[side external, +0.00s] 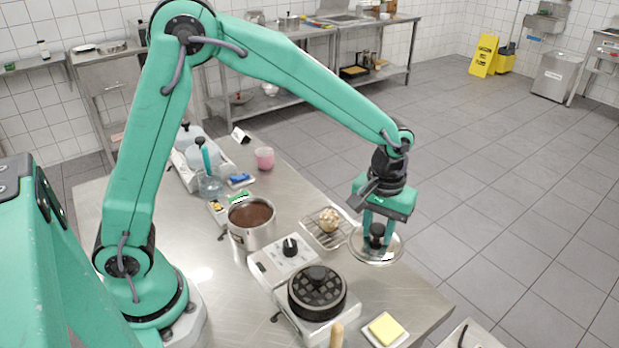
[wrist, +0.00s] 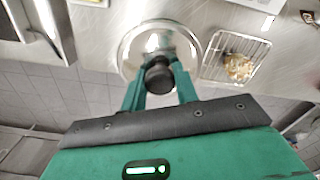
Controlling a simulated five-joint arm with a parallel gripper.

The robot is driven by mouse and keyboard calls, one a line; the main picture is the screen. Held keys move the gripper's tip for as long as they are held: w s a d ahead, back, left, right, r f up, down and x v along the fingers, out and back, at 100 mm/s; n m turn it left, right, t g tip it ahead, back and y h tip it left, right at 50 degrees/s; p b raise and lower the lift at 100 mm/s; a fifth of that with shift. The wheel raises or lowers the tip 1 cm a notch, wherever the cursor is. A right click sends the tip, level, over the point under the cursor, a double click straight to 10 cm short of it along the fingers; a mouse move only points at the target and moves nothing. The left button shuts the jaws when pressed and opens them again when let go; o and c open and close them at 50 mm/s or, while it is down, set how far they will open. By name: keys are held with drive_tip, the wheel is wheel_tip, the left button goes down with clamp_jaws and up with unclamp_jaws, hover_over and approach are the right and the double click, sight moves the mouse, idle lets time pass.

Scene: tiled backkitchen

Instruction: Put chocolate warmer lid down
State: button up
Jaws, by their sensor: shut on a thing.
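The chocolate warmer lid (side external: 388,252) is a round shiny metal disc with a black knob. It is at the right edge of the steel table, beside a wire rack. My gripper (side external: 376,232) is shut on the lid's black knob from above. In the wrist view the lid (wrist: 133,55) lies under my gripper (wrist: 160,78), with the knob between the two green fingers. I cannot tell whether the lid touches the table. The chocolate warmer (side external: 252,235) is an open metal pot of brown chocolate, left of the rack.
The wire rack (side external: 343,243) holds a pastry (side external: 329,220) close to the lid. A black waffle iron (side external: 317,292) and a plate with a yellow block (side external: 386,329) stand nearer the front. A pink cup (side external: 264,158) stands farther back. Bare tabletop (side external: 385,287) lies in front of the lid.

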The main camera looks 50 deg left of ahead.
sight(382, 228)
drive_tip(key=shift+w+d+f, duration=0.2)
drive_tip(key=shift+d+f, duration=0.1)
drive_tip(key=shift+d, duration=0.05)
drive_tip(key=shift+f, duration=0.1)
drive_tip(key=shift+f, duration=3.9)
drive_tip(key=shift+f, duration=0.15)
drive_tip(key=o, duration=1)
wheel_tip(382, 228, up, 12)
drive_tip(key=shift+r, duration=0.1)
